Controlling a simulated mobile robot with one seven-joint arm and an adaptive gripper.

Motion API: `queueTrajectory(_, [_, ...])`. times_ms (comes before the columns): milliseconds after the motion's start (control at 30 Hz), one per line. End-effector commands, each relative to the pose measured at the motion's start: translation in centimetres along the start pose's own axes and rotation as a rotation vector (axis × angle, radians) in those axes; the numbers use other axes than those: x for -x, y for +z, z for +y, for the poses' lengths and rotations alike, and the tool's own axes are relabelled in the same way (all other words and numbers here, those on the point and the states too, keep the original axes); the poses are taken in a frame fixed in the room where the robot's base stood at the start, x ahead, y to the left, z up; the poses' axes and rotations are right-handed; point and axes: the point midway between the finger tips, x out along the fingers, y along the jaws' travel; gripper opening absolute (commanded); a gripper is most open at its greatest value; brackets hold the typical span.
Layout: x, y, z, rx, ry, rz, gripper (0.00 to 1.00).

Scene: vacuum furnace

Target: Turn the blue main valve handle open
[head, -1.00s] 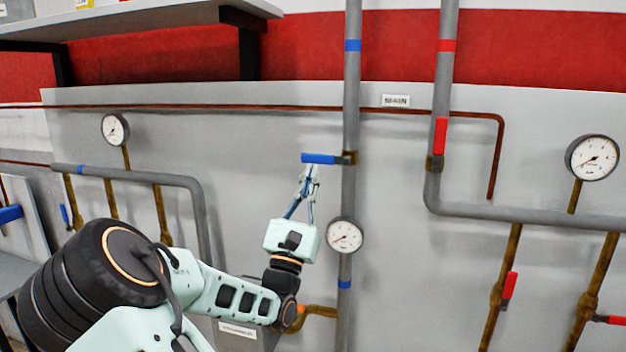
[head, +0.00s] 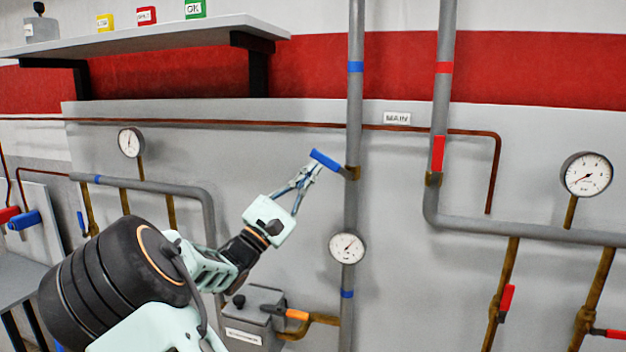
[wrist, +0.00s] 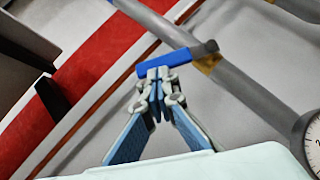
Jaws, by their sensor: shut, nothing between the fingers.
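The blue main valve handle (head: 325,160) sits on the vertical grey pipe (head: 353,110) below the MAIN label (head: 397,118). It sticks out to the left, its free end tilted up. My gripper (head: 311,167) is shut and empty, its fingertips at the handle's underside near the free end. In the wrist view the shut fingertips (wrist: 157,76) meet the lower edge of the blue handle (wrist: 165,62); whether they press on it I cannot tell. The handle's pivot at the pipe is in view and unblocked.
A gauge (head: 348,247) is on the same pipe below the handle. A second pipe with a red handle (head: 438,153) stands to the right. A grey box with a lever (head: 255,315) is below my arm. A shelf (head: 150,38) juts out at upper left.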

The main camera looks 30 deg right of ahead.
Motion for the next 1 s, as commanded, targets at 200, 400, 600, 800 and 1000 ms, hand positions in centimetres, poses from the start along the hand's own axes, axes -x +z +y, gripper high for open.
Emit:
queueTrajectory(200, [-1.2, 1.2, 0.8, -0.153, -0.148, 0.0, 0.0])
queueTrajectory(400, [-2.3, 2.3, 1.1, -0.287, -0.284, -0.001, 0.0])
queueTrajectory(600, [-3.4, 3.3, 1.1, -0.419, -0.416, 0.0, 0.0])
queueTrajectory(800, [-4.3, 4.3, 0.9, -0.539, -0.537, -0.001, 0.0])
queueTrajectory(1000, [-4.2, 4.2, 0.9, -0.542, -0.542, 0.0, 0.0])
